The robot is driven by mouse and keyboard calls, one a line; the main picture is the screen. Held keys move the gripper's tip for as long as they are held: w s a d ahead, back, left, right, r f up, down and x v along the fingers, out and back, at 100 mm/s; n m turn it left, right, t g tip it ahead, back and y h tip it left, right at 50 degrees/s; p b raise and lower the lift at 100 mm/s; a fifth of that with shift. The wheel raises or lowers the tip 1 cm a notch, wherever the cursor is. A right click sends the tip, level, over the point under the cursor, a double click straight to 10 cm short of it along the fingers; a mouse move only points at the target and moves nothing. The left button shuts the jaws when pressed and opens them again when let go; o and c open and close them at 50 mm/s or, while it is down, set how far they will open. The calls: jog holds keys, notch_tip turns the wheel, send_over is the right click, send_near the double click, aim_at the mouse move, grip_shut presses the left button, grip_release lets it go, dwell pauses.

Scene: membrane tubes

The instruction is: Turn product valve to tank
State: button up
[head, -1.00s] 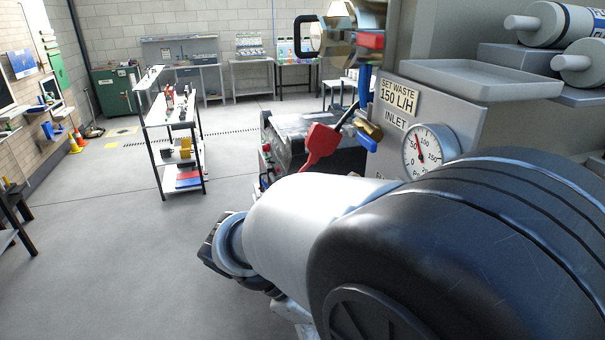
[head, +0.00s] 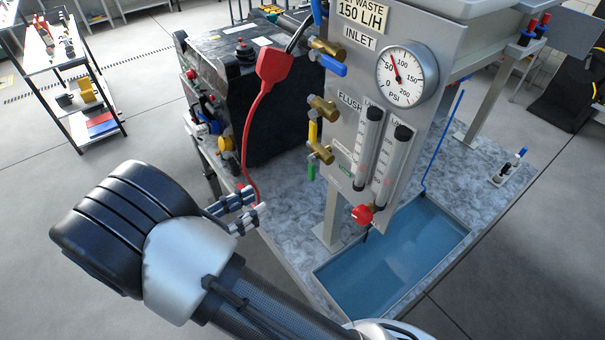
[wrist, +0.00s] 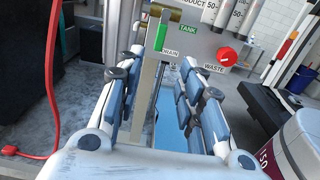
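The product valve's green handle (wrist: 160,37) hangs downward in the wrist view, with the DRAIN label (wrist: 172,53) near its lower end. The TANK label (wrist: 187,31) is to its right. In the head view the green handle (head: 311,172) is partly visible below a brass valve body (head: 320,151). My gripper (head: 240,210) is left of the panel and lower than the handle. In the wrist view my gripper (wrist: 158,80) is open and empty, its two fingers well apart. The handle lies beyond the fingers, apart from them.
A red cable (head: 258,100) hangs left of the panel, close to my fingers. A yellow handle (head: 312,133), a blue handle (head: 333,65) and a red knob (head: 362,214) are on the panel. A water-filled basin (head: 400,255) lies below. A dark machine (head: 240,85) stands at left.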

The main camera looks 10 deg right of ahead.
aim_at(310, 174)
jog(key=x, duration=1.4)
jog(key=shift+w+d, duration=0.1)
jog(key=shift+d, duration=0.2)
jog(key=shift+c, duration=0.4)
grip_shut()
